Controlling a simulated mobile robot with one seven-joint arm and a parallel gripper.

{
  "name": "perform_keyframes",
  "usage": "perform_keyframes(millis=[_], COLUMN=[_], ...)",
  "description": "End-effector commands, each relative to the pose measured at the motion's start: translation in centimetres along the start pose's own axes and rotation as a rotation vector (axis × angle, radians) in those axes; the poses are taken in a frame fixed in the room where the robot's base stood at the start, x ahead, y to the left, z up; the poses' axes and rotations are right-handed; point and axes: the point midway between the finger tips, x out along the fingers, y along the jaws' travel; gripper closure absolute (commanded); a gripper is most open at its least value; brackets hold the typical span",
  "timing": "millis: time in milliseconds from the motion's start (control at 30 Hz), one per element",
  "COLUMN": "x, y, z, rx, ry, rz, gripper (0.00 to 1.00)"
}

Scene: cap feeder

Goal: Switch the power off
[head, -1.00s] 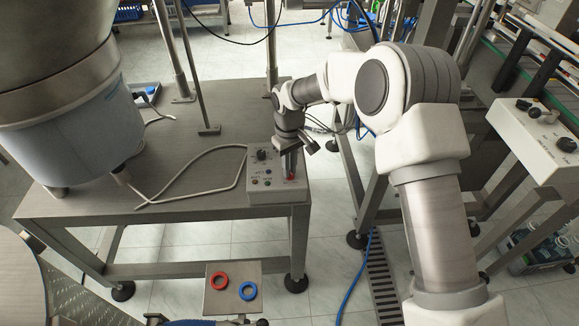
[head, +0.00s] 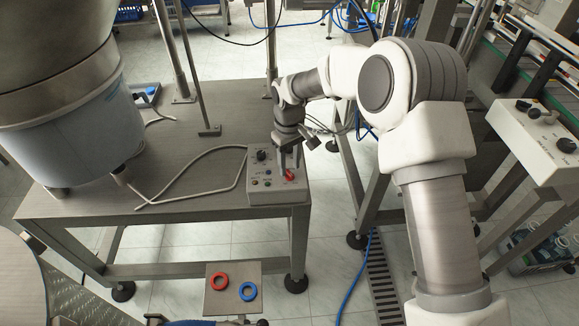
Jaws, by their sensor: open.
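A small grey control box (head: 262,190) stands at the right front of the steel table, with a black knob (head: 261,155), several small buttons and a red switch (head: 290,175) on its top. The red switch is at the right side of the box. My gripper (head: 289,164) points down over the right part of the box, beside the red switch. Its jaws are open and hold nothing. The fingertips are small in the picture, so I cannot tell whether they touch the switch. A grey cable (head: 205,155) runs from the box to the feeder bowl.
The steel table (head: 190,110) carries the large feeder bowl (head: 70,130) at left. A metal post (head: 205,90) stands behind the box. Another control box (head: 540,140) is at right.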

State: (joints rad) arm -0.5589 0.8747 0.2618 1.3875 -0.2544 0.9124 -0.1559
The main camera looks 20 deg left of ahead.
Motion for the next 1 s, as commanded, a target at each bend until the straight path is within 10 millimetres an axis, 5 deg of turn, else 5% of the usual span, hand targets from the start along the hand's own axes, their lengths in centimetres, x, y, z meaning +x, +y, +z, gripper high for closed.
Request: perform_keyframes(millis=[600, 1000], x=[-14.0, -15.8], y=[0.0, 0.0], z=[-0.1, 0.0], rx=[0.000, 0.000], ry=[0.004, 0.001], rz=[0.000, 0.000], gripper=[0.57, 0.57])
